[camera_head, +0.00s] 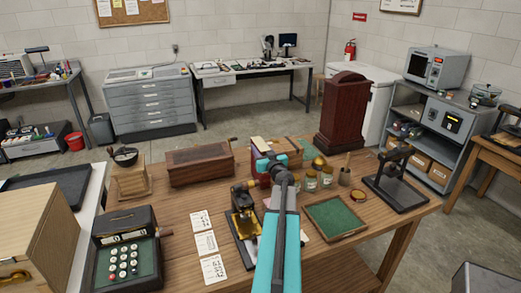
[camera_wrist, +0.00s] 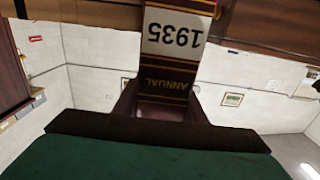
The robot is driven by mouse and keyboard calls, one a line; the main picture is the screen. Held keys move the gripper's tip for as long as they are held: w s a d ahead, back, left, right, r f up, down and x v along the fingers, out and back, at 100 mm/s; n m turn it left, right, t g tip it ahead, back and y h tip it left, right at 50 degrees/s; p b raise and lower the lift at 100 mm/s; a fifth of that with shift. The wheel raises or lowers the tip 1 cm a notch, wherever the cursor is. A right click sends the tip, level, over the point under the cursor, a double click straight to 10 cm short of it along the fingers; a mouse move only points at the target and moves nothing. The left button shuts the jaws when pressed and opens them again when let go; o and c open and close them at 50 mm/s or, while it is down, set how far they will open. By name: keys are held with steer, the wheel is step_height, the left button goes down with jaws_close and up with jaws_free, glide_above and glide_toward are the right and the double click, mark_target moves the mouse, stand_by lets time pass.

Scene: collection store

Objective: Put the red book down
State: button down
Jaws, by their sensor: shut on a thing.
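The red book (camera_wrist: 177,60) shows in the wrist view as a dark maroon spine with gold lines, a white "1935" label and the word "ANNUAL", all upside down. My gripper (camera_head: 265,163) is shut on it, above the back middle of the wooden table.
A wooden box (camera_head: 198,164) stands left of my gripper. Small jars (camera_head: 311,181) and a green-lined tray (camera_head: 335,217) are to the right. A tall dark red clock case (camera_head: 342,110) stands behind. A brass-coloured instrument (camera_head: 243,222) and white cards (camera_head: 206,243) are in front.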

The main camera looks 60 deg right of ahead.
steer(key=c, duration=1.1)
jaws_free()
steer(key=shift+r, duration=0.1)
steer(key=shift+b+v, duration=0.95)
steer(key=shift+v, duration=5.1)
steer(key=shift+o, duration=0.3)
